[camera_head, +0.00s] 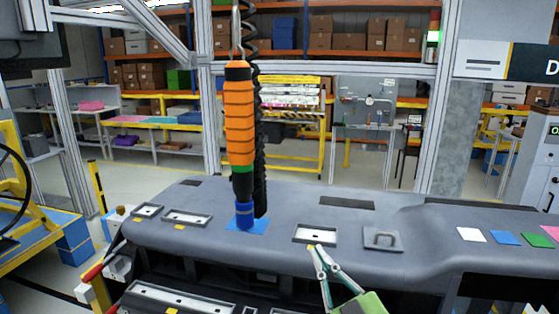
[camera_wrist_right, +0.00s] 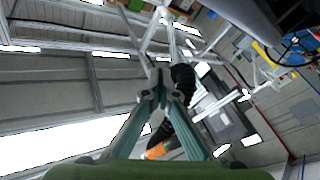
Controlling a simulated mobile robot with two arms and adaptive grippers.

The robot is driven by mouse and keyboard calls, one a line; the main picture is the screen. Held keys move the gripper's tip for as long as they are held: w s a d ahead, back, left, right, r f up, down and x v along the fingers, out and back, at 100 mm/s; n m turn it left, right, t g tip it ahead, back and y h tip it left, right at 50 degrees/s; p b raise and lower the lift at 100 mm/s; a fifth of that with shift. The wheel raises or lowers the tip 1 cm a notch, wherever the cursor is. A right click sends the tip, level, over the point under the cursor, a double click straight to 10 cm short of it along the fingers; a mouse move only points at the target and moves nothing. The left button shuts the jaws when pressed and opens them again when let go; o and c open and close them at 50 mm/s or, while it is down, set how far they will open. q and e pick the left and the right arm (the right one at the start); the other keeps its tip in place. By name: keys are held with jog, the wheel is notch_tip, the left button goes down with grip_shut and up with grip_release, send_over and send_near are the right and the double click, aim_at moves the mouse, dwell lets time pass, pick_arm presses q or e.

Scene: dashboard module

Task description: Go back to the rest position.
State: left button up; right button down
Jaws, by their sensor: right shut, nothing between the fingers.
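My right gripper (camera_head: 316,250) comes in from the lower edge of the head view, in front of the dashboard. Its two teal fingers close together at the tips, with nothing between them. In the right wrist view the fingers (camera_wrist_right: 162,92) also meet at the tips and point toward the ceiling structure. Behind them, part of the black coiled cable and an orange piece of the hanging tool (camera_wrist_right: 160,149) show. I cannot make out my left gripper in either view.
The grey dashboard (camera_head: 300,208) spans the front. The orange hanging screwdriver (camera_head: 240,120) stands upright, its blue tip over a blue patch (camera_head: 262,226). Shelves stand behind.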

jog(key=s+d+f+m+g+h, duration=0.2)
jog(key=s+d+f, duration=0.15)
jog(key=f, duration=0.35)
jog(key=s+d+f+m+g+h, duration=0.2)
jog(key=s+d+f+g+h, duration=0.15)
jog(key=f, duration=0.35)
jog(key=s+d+f+m+g+h, duration=0.2)
jog(key=d+f, duration=0.2)
jog(key=f, duration=0.3)
jog(key=s+d+f+m+g, duration=0.1)
jog(key=s+f+g, duration=0.4)
jog(key=s, duration=0.5)
jog(key=s+f+g, duration=0.3)
jog(key=s+f, duration=0.4)
jog(key=s, duration=0.3)
jog(key=s+f+g+b, duration=0.2)
jog(key=s+f+b, duration=0.1)
jog(key=f, duration=2.8)
jog(key=s+d+f+b, duration=0.2)
jog(key=s+d+f, duration=0.1)
jog(key=s+f, duration=1.3)
jog(key=shift+s+d+f+g, duration=0.2)
jog(key=shift+f+g, duration=0.2)
jog(key=shift+g, duration=0.05)
